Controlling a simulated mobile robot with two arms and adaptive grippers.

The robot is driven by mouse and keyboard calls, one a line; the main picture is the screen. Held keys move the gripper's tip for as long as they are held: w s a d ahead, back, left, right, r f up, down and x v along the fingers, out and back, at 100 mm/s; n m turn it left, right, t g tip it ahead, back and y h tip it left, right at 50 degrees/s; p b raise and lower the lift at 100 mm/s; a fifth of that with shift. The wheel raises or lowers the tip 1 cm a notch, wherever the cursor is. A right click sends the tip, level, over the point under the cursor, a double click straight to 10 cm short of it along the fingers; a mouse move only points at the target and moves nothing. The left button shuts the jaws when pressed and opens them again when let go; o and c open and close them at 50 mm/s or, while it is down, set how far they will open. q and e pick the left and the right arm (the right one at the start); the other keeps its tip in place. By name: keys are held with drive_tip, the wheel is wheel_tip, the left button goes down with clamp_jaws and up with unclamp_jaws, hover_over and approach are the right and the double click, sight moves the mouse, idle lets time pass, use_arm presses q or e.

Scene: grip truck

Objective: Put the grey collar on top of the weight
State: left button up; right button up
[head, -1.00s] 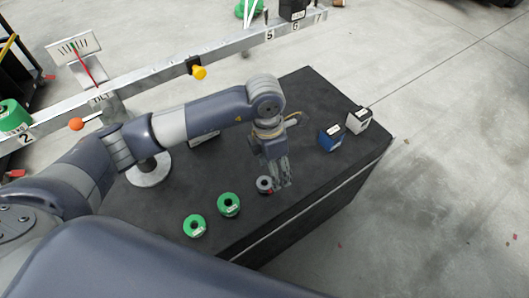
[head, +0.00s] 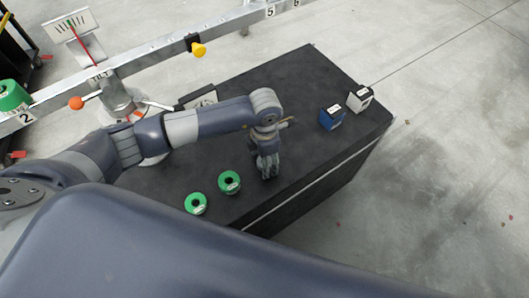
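My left gripper (head: 267,169) points down over the dark table top, right of the green ring-shaped weights. The grey collar does not show clearly now; the spot where it lay is covered by the gripper. I cannot tell whether the fingers are around it or closed on it. One green weight (head: 229,182) with a dark centre hole lies just left of the gripper. A second green weight (head: 196,203) lies further left and nearer the front edge. Another green weight (head: 14,95) is at the beam's left end. My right gripper is not in view.
The black table (head: 310,75) has free room behind and right of the gripper. A blue block (head: 331,118) and a white block (head: 359,98) stand at its right. The metal beam (head: 150,62) with a yellow knob (head: 198,50) and a tilt dial (head: 71,25) runs behind.

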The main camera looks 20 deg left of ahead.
use_arm(q)
drive_tip(key=shift+f, duration=0.1)
drive_tip(key=c, duration=1.1)
drive_tip(key=o, duration=0.3)
drive_tip(key=shift+c, duration=1.4)
drive_tip(key=shift+r+p, duration=0.85)
drive_tip(key=shift+r, duration=0.45)
drive_tip(key=shift+r+p, duration=1.75)
drive_tip(key=shift+r, duration=0.75)
